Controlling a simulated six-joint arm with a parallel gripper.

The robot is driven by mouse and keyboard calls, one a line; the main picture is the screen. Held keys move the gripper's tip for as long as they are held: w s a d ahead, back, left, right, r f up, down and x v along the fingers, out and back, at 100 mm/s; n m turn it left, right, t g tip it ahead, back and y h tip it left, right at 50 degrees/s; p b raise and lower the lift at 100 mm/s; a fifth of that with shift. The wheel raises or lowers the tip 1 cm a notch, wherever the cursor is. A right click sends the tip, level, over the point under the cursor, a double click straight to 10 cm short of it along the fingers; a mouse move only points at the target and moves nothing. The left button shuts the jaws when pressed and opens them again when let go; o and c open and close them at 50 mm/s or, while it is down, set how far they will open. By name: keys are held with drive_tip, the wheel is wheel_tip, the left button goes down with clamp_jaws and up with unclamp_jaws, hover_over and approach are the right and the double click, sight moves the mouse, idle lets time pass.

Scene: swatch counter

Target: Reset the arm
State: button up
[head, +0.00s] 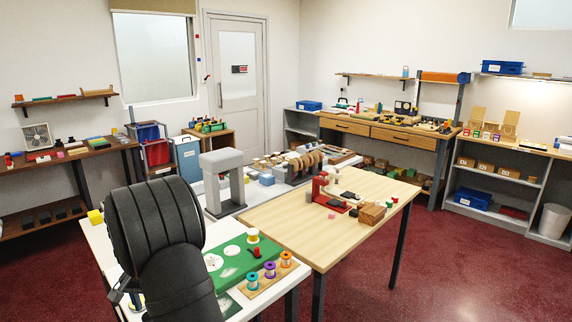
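My black arm (160,230) fills the left foreground, in front of the white counter (100,240). A small dark part at its lower left (120,291) may belong to my gripper. Its fingers are mostly hidden behind the arm, so I cannot tell whether they are open, shut or holding anything. On the counter right of the arm lies a green board (235,268) with white round spots. A spool with a yellow top (252,236) stands at its back edge, and a small red piece (255,253) lies near it.
A wooden strip holds a teal spool (253,281), a purple spool (270,270) and an orange spool (286,259). A yellow block (95,217) sits left of my arm. Behind stand a grey arch (222,180) and a wooden table (300,225) with a red device (320,188).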

drive_tip(key=w+d+r, duration=0.1)
drive_tip(key=d+r, duration=0.5)
drive_tip(key=d, duration=0.4)
drive_tip(key=shift+w+a+f+m, duration=0.65)
drive_tip(key=shift+w+a, duration=0.55)
drive_tip(key=shift+a, duration=0.8)
drive_tip(key=shift+w+a+f+m, duration=0.5)
drive_tip(key=shift+w+a+f, duration=0.55)
drive_tip(key=shift+a, duration=1)
drive_tip(key=shift+w+a+f+m, duration=0.5)
drive_tip(key=shift+w+a, duration=0.9)
drive_tip(key=shift+a, duration=0.6)
drive_tip(key=shift+r, duration=0.1)
drive_tip(key=shift+r, duration=0.2)
drive_tip(key=s+d+r+n, duration=0.2)
drive_tip(key=s+d+n, duration=0.1)
drive_tip(key=s+d, duration=0.4)
drive_tip(key=d, duration=0.3)
drive_tip(key=shift+d+r, duration=0.2)
drive_tip(key=shift+r, duration=0.2)
